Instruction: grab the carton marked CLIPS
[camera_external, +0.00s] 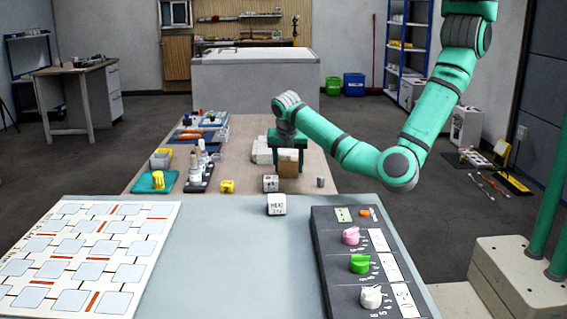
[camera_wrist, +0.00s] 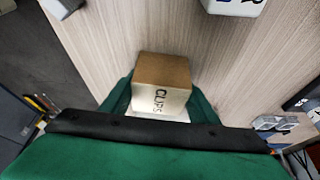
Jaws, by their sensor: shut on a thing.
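The carton marked CLIPS (camera_wrist: 162,84) is a small box with a brown top and a pale side bearing the dark letters CLIPS. It sits between the green fingers of my gripper (camera_wrist: 160,100) in the wrist view. In the external view the brown carton (camera_external: 288,163) shows under my green gripper (camera_external: 287,150), at the right part of the wooden table. My gripper is shut on the carton. Whether the carton touches the table or is a little above it, I cannot tell.
White boxes (camera_external: 262,150) stand just left of my gripper. A white marked cube (camera_external: 270,183) and a small grey cylinder (camera_external: 320,182) are in front. Bottles on a dark tray (camera_external: 198,180) stand to the left. A grey worktop (camera_external: 230,260) with a dial panel (camera_external: 335,270) lies nearest.

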